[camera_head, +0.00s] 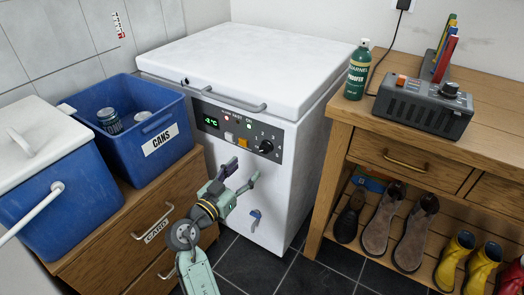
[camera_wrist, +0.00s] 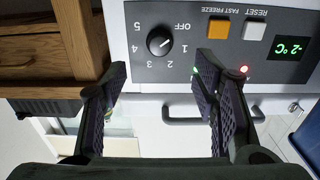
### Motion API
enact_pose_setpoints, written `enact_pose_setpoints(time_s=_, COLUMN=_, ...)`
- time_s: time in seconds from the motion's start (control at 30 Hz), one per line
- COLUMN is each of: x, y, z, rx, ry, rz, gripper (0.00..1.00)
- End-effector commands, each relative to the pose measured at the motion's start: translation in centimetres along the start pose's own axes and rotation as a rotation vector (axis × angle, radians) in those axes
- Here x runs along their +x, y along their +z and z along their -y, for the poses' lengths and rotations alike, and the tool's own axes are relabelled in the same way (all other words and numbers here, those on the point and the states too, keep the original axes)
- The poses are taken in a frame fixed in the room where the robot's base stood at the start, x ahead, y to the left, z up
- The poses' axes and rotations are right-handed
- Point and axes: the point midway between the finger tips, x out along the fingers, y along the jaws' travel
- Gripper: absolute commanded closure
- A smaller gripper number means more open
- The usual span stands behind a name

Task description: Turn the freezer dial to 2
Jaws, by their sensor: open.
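The freezer dial (camera_head: 265,146) is a round black knob on the dark panel (camera_head: 209,112) at the front of the white chest freezer (camera_head: 270,65). In the upside-down wrist view the dial (camera_wrist: 160,40) has OFF and 1 to 5 printed around it. Its pale mark appears to point towards the 1 side; the exact setting is hard to tell. My gripper (camera_head: 241,173) is open and empty, in front of and below the panel. In the wrist view its fingertips (camera_wrist: 160,78) are apart, with the dial beyond the gap, not touched.
A grey button and an orange button (camera_wrist: 217,28) sit beside the dial, near a green display (camera_wrist: 289,47). The freezer lid handle (camera_head: 240,104) juts out above the panel. A wooden bench (camera_head: 340,150) stands at right, drawers with a blue cans bin (camera_head: 170,105) at left.

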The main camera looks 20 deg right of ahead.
Motion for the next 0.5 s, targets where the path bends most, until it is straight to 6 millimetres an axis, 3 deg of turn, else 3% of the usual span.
enact_pose_setpoints(time_s=0.5, x=8.8, y=-0.3, z=-0.1, rx=-0.002, ry=0.002, rz=0.0, gripper=0.46)
